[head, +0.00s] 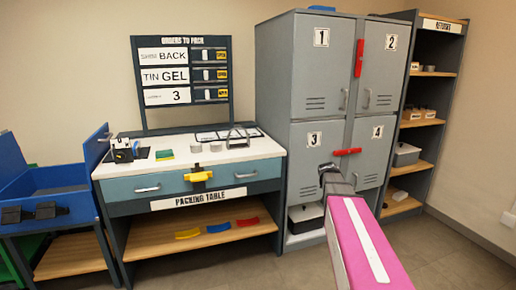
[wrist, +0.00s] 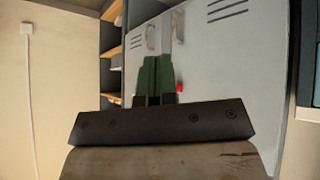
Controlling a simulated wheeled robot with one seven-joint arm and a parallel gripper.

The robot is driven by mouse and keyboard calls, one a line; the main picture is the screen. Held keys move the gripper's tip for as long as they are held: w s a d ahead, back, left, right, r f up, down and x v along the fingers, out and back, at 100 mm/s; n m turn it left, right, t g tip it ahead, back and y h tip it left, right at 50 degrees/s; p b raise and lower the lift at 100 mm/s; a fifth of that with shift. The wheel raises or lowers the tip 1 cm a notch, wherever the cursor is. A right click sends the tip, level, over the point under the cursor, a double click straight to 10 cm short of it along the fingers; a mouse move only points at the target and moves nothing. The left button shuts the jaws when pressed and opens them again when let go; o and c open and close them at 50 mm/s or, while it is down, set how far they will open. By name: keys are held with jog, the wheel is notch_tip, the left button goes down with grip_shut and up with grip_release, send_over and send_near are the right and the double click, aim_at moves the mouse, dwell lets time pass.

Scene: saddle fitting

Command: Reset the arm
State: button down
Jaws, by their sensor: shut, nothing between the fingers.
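My gripper (head: 326,170) is at the end of my pink arm, in front of the grey locker (head: 318,92), near doors 3 and 4. In the wrist view my gripper (wrist: 156,62) shows two green fingers side by side, shut with nothing between them. They point toward the grey locker front (wrist: 235,60). In the head view my gripper and arm hide part of the lower locker doors.
The packing table (head: 232,156) stands left of the locker, with small items on top and coloured pieces on its lower shelf. A blue bin (head: 62,182) is at far left. Red handles (head: 347,152) are on the locker. An open shelf (head: 424,120) stands at right. Floor at lower right is clear.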

jog(key=s+a+f+n+g+y, duration=0.1)
jog(key=s+a+f+g, duration=0.1)
jog(key=s+a+f, duration=0.3)
jog(key=s+a+f+n+g+y, duration=0.1)
jog(key=s+a+f, duration=0.4)
jog(key=s, duration=0.7)
jog(key=s+a+f+n+g+y, duration=0.1)
jog(key=s+a+f+g, duration=0.3)
jog(key=s, duration=0.5)
jog(key=shift+s+a+f+n+y, duration=0.4)
jog(key=shift+a+y, duration=0.3)
jog(key=shift+a, duration=0.4)
jog(key=shift+w, duration=0.1)
